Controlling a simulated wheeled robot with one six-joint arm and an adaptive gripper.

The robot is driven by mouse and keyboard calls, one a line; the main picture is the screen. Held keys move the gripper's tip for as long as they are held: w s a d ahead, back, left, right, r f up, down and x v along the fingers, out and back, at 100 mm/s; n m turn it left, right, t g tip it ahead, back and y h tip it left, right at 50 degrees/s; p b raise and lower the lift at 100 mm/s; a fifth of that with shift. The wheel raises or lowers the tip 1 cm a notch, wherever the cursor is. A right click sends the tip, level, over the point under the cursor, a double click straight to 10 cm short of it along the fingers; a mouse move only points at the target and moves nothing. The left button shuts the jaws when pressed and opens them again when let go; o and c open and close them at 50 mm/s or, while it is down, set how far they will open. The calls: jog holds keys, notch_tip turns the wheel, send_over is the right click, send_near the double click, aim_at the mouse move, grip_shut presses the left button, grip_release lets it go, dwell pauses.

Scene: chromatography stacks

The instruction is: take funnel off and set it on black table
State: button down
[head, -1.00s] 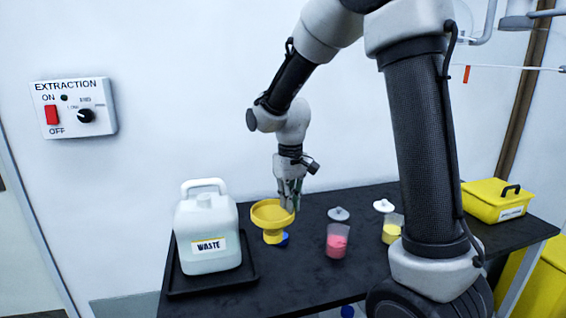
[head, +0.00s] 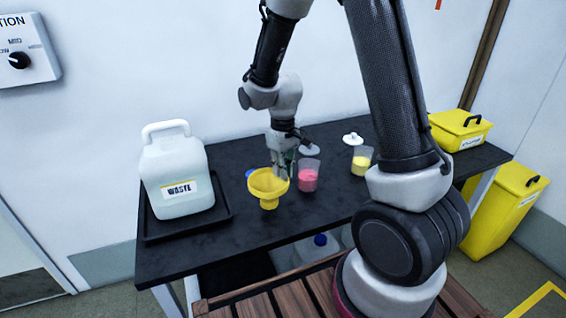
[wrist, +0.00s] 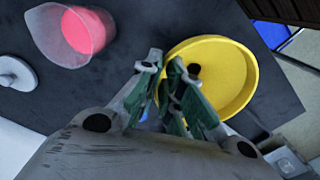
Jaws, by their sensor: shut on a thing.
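The yellow funnel (head: 266,184) is upright, mouth up, over the front part of the black table (head: 240,232). My gripper (head: 284,172) is shut on the right side of its rim. In the wrist view my gripper's fingers (wrist: 164,70) pinch the rim of the funnel (wrist: 232,80). I cannot tell whether the spout touches the table. The white waste jug (head: 178,180) stands to the left, without the funnel on it.
The jug stands in a black tray (head: 165,228). A blue cap (head: 250,172) lies behind the funnel. Beakers of pink (head: 308,181) and yellow (head: 360,166) contents stand to the right. White lids (head: 353,139) lie behind them. The table's front is clear.

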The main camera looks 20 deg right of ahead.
jog(key=shift+f, duration=0.5)
jog(key=shift+f, duration=0.1)
dwell(0.4)
jog(key=shift+f, duration=0.45)
jog(key=shift+f, duration=0.35)
jog(key=c, duration=1.5)
grip_release()
